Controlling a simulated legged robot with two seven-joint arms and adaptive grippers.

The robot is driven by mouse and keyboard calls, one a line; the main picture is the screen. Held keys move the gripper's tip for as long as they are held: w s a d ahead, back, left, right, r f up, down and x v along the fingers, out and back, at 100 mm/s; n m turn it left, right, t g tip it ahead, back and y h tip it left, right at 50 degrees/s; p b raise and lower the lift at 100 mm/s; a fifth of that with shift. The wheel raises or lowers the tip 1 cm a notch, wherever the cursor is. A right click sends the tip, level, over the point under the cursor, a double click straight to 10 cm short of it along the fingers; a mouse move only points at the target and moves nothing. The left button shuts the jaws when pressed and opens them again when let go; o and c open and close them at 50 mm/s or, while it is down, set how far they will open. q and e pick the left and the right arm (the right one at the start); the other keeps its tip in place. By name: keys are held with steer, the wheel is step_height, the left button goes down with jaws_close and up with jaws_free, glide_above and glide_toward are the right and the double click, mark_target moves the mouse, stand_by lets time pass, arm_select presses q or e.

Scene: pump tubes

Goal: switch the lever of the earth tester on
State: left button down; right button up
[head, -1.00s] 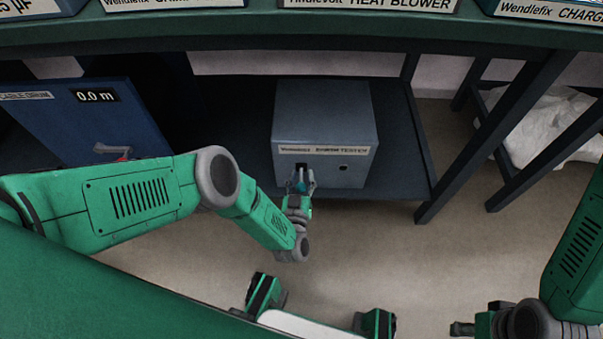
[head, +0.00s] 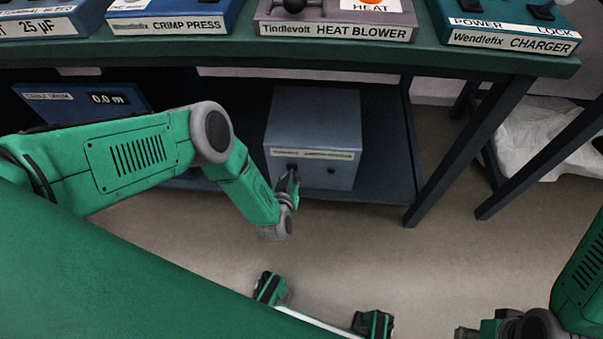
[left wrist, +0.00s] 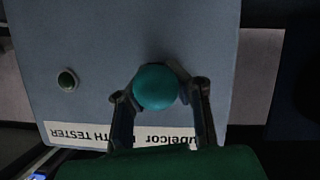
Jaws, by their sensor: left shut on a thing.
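The earth tester (head: 312,118) is a grey-blue box on the low shelf under the bench, with a label strip across its front. The lever's round teal knob (left wrist: 155,87) shows in the left wrist view between my left fingertips. My left gripper (head: 288,176) is at the left part of the tester's front, below the label, and is shut on the knob. It also shows in the left wrist view (left wrist: 158,95). The lever's stem is hidden behind the knob and fingers. My right gripper (head: 466,333) is only partly in view at the bottom right, away from the tester.
A small round dark green part (left wrist: 67,80) sits on the tester's face beside the lever. A blue cable drum box (head: 75,105) reading 0.0 m stands left on the shelf. The bench top (head: 340,55) overhangs the tester. A bench leg (head: 465,145) stands to its right.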

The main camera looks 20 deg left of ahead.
arm_select(q)
steer(key=g, duration=0.2)
steer(key=r+g+h+p, duration=0.1)
steer(key=g, duration=0.3)
steer(key=shift+w+d+r+h+p, duration=0.2)
steer(key=shift+r+h+p, duration=0.1)
steer(key=shift+r+p, duration=0.1)
steer(key=shift+a+g+h, duration=0.3)
steer(key=shift+a+g, duration=0.15)
steer(key=shift+g, duration=0.25)
steer(key=shift+w+d+r, duration=0.1)
steer(key=shift+d+r, duration=0.05)
steer(key=shift+d, duration=0.05)
steer(key=c, duration=1.6)
jaws_free()
steer(key=shift+a, duration=0.1)
arm_select(e)
steer(key=r, duration=0.1)
steer(key=a+r, duration=0.1)
steer(key=r, duration=0.1)
steer(key=shift+a, duration=0.2)
steer(key=shift+s+d, duration=0.1)
steer(key=shift+s, duration=0.05)
